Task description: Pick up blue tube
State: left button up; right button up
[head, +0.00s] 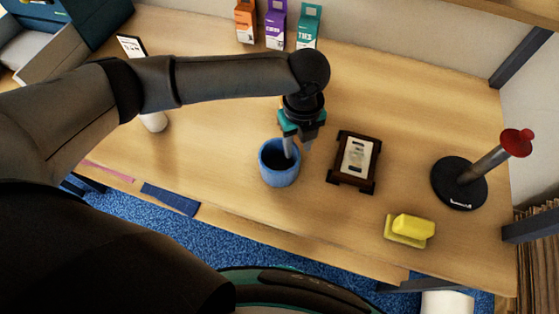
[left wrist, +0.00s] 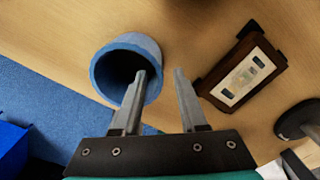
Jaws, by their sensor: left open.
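The blue tube (head: 279,170) stands upright on the wooden table, its round opening facing up. My left gripper (head: 298,150) is above and at the tube's right far rim, pointing down, with its jaws apart. In the left wrist view, the tube (left wrist: 148,46) is at the upper left. The left gripper (left wrist: 157,72) there has one finger in front of the tube's opening and the other beyond its right wall. I cannot tell whether the finger is inside the tube. The right gripper is not in view.
A dark wooden frame with a label plate (head: 373,166) lies right of the tube. A yellow block (head: 412,226) and a round black stand with a red knob (head: 460,184) are further right. Orange, purple and teal cartons (head: 308,27) stand at the back. The table's front edge is near the tube.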

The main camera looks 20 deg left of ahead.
aim_at(296, 158)
pick_arm(q)
jog(key=shift+f+b, duration=0.35)
jog(key=shift+f, duration=2.35)
jog(key=shift+c, duration=0.4)
grip_shut()
